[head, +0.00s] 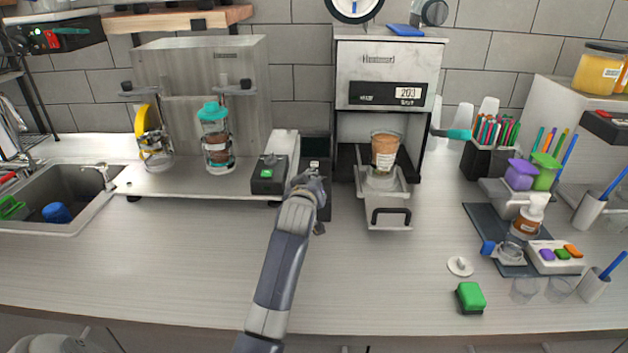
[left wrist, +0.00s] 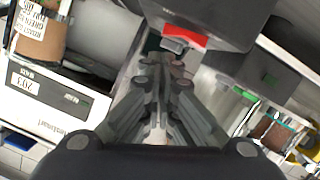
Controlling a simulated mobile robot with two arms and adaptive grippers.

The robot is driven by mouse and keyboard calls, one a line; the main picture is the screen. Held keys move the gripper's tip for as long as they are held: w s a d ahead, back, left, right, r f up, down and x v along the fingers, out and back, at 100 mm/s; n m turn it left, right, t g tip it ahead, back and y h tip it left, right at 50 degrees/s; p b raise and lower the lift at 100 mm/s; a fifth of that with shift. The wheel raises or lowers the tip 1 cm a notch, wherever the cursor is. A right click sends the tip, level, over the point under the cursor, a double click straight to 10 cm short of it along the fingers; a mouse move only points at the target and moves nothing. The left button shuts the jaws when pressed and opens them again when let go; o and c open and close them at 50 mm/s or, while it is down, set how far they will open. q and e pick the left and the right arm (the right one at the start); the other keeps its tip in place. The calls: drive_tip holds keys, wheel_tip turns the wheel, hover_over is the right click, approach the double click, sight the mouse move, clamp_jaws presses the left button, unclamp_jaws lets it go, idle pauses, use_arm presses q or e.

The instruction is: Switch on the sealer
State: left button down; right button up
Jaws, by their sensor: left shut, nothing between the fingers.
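The sealer (head: 390,75) is a grey machine with a dark panel and lit display at the back centre. A labelled brown cup (head: 385,150) stands in its pulled-out holder (head: 388,213). The sealer's display front also shows in the left wrist view (left wrist: 60,105), tilted, with the cup (left wrist: 40,32) at upper left. My left gripper (head: 312,182) is shut and empty, left of the sealer beside a dark box with a green button (head: 268,172). In the left wrist view its fingertips (left wrist: 165,62) are just below a red switch-like part (left wrist: 187,36); contact is unclear.
A metal stand (head: 205,90) holds a teal-lidded cup (head: 215,135) and a yellow-ringed cup (head: 150,135) at left. A sink (head: 60,195) is at far left. Pens, bottles and a green block (head: 470,297) crowd the right.

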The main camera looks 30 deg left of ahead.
use_arm(q)
drive_tip(key=shift+w+d+f, duration=0.1)
drive_tip(key=shift+d+f, duration=0.15)
drive_tip(key=shift+f, duration=0.25)
use_arm(e)
drive_tip(key=shift+d+r, duration=0.15)
drive_tip(key=shift+d, duration=0.2)
drive_tip(key=shift+w, duration=0.1)
use_arm(q)
drive_tip(key=shift+w+d+f+m, duration=0.2)
drive_tip(key=shift+d+f+m, duration=0.1)
drive_tip(key=shift+f+m, duration=0.15)
drive_tip(key=shift+a+r+p, duration=0.1)
drive_tip(key=shift+r+p, duration=0.5)
drive_tip(key=shift+p, duration=0.05)
wheel_tip(320, 180, up, 4)
drive_tip(key=p, duration=0.3)
drive_tip(key=shift+a, duration=0.1)
drive_tip(key=f+b+v, duration=0.1)
drive_tip(key=b+v, duration=0.2)
drive_tip(key=v, duration=0.7)
drive_tip(key=shift+d, duration=0.4)
use_arm(e)
drive_tip(key=shift+s+d+r, duration=0.3)
drive_tip(key=shift+r, duration=0.35)
